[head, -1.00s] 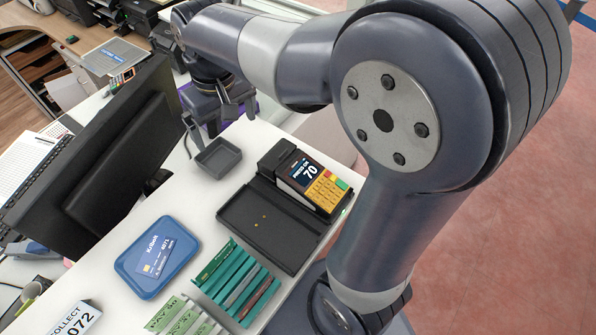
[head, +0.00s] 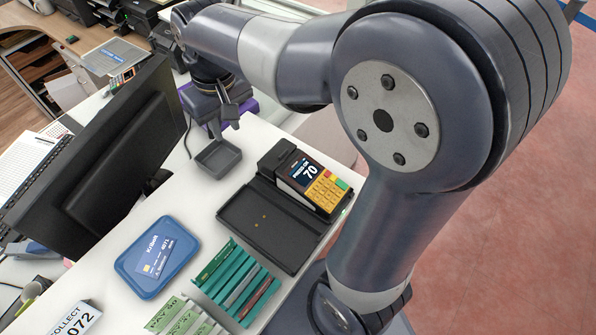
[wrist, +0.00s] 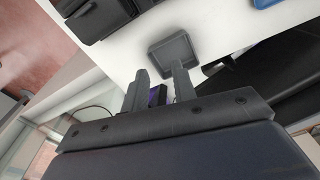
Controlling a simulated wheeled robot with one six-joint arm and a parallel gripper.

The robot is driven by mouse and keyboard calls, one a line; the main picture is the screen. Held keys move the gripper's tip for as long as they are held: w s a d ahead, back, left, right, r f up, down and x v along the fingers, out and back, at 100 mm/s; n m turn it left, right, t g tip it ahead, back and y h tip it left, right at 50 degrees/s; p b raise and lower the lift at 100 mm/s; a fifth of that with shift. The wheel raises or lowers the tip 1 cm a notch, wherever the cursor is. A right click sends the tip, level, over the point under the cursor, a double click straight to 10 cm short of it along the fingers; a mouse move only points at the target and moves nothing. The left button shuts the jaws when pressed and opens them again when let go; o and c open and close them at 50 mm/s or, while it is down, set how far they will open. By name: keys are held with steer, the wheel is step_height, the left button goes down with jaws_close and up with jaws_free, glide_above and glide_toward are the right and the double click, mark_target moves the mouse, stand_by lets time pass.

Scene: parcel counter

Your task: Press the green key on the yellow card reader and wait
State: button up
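The yellow card reader (head: 325,190) sits in a black holder at the right end of a black tray (head: 268,229) on the white counter. Its dark screen reads "PRESS OK 70". I cannot see the reader's keys there.
A blue tray (head: 130,273) with a card, a green rack (head: 236,284) of cards and a black monitor (head: 95,160) stand to the left. A purple object (head: 246,108) is behind my gripper. Counter between dish and reader is clear.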

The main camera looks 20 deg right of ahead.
jaws_close()
stand_by(0.7)
